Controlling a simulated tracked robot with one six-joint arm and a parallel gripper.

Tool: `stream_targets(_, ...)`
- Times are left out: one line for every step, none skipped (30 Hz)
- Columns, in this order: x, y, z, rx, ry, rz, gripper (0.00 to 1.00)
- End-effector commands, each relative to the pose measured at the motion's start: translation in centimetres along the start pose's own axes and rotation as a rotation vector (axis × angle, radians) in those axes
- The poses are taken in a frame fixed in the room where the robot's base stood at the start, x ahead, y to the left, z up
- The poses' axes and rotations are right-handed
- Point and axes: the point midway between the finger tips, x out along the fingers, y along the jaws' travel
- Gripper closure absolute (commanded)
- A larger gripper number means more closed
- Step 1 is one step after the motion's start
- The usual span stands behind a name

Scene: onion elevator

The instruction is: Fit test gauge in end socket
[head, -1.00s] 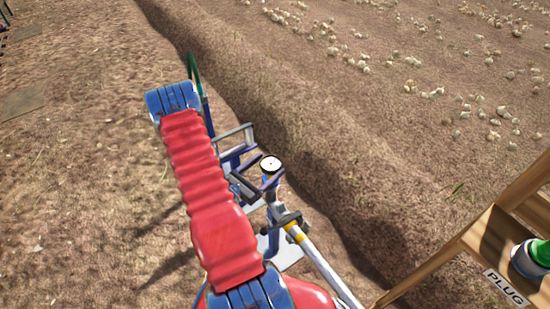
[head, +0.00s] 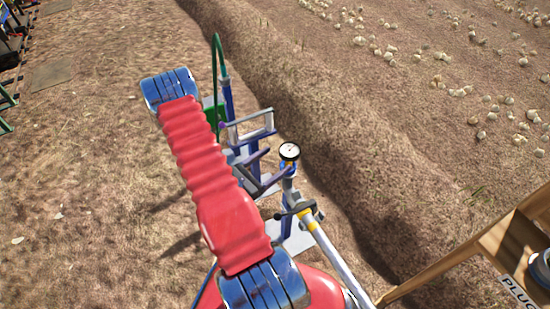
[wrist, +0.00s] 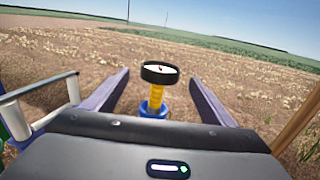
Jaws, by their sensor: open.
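The test gauge (head: 289,151) has a round white dial with a black rim. It stands upright above a blue fitting at the upper end of the pale pipe (head: 328,253) with a yellow band. In the wrist view the gauge (wrist: 160,73) shows a yellow stem going down to a blue collar (wrist: 153,110), which I take to be the end socket. How deep the stem sits is hidden. My gripper (wrist: 160,80) is open, with one purple finger on each side of the gauge and a gap to both. In the head view my gripper (head: 264,172) is beside the gauge, on its left.
A grey metal frame (head: 255,124) and a blue post with a green hose (head: 219,60) stand just behind and left of my gripper. A wooden stand (head: 505,245) labelled PLUG is at right. A soil ridge runs behind; onions lie beyond. Open ground lies left.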

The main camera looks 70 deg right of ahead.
Motion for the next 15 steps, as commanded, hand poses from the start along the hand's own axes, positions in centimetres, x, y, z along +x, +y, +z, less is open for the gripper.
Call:
stream_targets(0.01,0.0,0.0,0.0,0.0,0.0,0.23)
stream_targets(0.01,0.0,0.01,0.0,0.0,0.0,0.23)
stream_targets(0.01,0.0,0.01,0.0,0.0,0.0,0.23)
stream_targets(0.01,0.0,0.01,0.0,0.0,0.0,0.23)
stream_targets(0.02,0.0,0.01,0.0,0.0,0.0,0.23)
stream_targets(0.02,0.01,0.01,0.0,0.0,0.0,0.23)
stream_targets(0.02,0.0,0.01,0.0,0.0,0.0,0.23)
stream_targets(0.02,0.01,0.01,0.0,0.0,0.0,0.23)
stream_targets(0.02,0.01,0.01,0.0,0.0,0.0,0.23)
stream_targets(0.02,0.01,0.01,0.0,0.0,0.0,0.23)
stream_targets(0.02,0.01,0.01,0.0,0.0,0.0,0.23)
stream_targets(0.02,0.01,0.02,0.0,0.0,0.0,0.23)
stream_targets(0.01,0.02,0.06,0.001,0.0,-0.001,0.23)
stream_targets(-0.01,0.05,0.14,0.003,0.0,-0.002,0.23)
stream_targets(-0.05,0.09,0.33,0.007,0.0,-0.005,0.23)
